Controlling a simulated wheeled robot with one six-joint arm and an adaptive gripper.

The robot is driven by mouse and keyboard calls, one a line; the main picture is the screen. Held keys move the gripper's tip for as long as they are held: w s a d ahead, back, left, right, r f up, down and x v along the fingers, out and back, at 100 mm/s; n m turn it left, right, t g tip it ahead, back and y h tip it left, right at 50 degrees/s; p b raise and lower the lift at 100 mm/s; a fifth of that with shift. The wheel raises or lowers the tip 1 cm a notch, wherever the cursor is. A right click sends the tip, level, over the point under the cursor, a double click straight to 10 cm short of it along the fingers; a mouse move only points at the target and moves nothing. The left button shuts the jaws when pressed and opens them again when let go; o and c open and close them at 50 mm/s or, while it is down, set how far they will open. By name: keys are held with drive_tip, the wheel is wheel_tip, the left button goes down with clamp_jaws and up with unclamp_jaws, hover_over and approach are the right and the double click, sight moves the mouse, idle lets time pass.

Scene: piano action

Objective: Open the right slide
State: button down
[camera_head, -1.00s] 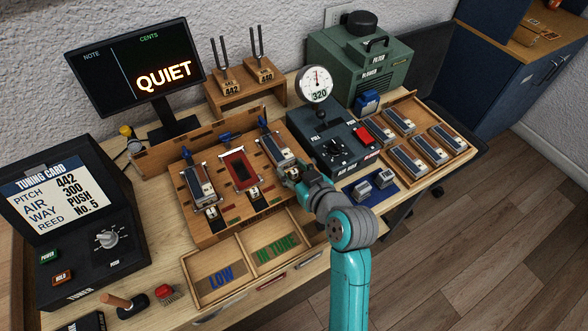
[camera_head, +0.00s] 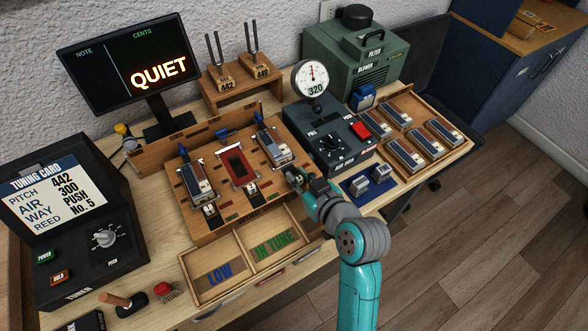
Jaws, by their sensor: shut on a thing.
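The wooden test board (camera_head: 214,228) stands mid-desk with a row of three stations. Reed blocks sit at the left station (camera_head: 196,180) and the right station (camera_head: 275,150); the middle station (camera_head: 238,165) shows a dark red-edged opening. Small slides are at the front of the left (camera_head: 209,210) and middle (camera_head: 251,188) stations. My gripper (camera_head: 295,178) is at the front of the right station, shut on the right slide, which its fingers mostly hide. How far that slide is out cannot be told.
Wooden bins marked LOW (camera_head: 219,272) and IN TUNE (camera_head: 274,248) lie in front of the board. The black air box (camera_head: 331,133) with a gauge (camera_head: 311,77) stands right of it, near a blue tray (camera_head: 356,191). The tuner (camera_head: 75,235) is at left.

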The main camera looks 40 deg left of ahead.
drive_tip(key=c, duration=1)
unclamp_jaws()
drive_tip(key=shift+d, duration=0.15)
drive_tip(key=shift+c, duration=0.2)
drive_tip(key=v, duration=1.2)
